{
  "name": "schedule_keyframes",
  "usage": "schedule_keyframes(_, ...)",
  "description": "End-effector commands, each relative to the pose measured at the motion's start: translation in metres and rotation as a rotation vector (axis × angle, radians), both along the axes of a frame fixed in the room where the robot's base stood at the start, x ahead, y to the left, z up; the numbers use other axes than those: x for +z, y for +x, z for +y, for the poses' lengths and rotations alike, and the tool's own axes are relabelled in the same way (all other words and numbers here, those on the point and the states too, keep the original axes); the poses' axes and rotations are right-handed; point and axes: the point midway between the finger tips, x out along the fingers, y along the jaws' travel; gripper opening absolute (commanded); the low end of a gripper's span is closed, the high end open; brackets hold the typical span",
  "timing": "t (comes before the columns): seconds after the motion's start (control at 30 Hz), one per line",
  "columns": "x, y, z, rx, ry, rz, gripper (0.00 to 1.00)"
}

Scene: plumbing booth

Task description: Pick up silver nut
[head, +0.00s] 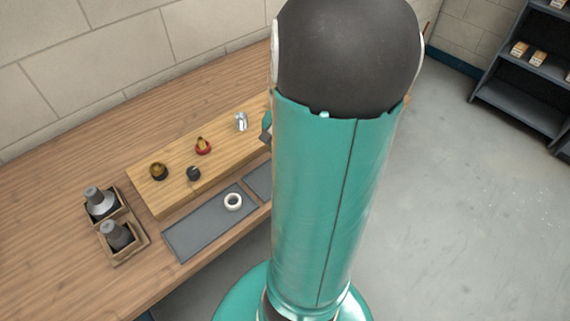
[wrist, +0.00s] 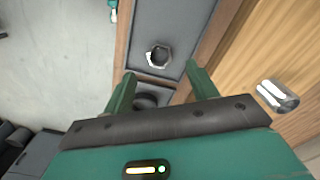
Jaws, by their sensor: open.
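The silver nut (head: 233,201) lies flat near the right end of the left grey tray (head: 190,232), looking like a pale ring. In the wrist view the nut (wrist: 158,54) shows a six-sided rim and dark hole, just beyond my fingertips. My gripper (wrist: 161,72) is open and empty, its two green fingers spread on either side of the line to the nut. The gap to the nut's height cannot be told. In the head view my arm hides most of the gripper.
A dark round part (wrist: 145,100) sits in the nearer tray between the fingers. A silver cylinder (head: 240,121), red part (head: 203,146), black part (head: 193,173) and brass-and-black part (head: 158,171) stand on the board (head: 175,192). Boxed grey fittings (head: 117,236) stand left.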

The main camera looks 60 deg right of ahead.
Motion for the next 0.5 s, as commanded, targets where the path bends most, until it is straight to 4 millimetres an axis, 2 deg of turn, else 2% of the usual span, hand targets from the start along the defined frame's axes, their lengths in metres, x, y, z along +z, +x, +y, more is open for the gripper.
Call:
schedule_keyframes(0.2,-0.034,-0.001,0.005,-0.001,0.005,0.001,0.58)
schedule_keyframes(0.3,-0.044,-0.001,0.005,-0.001,0.003,0.001,0.58)
schedule_keyframes(0.5,-0.047,-0.001,0.005,0.001,0.000,0.000,0.58)
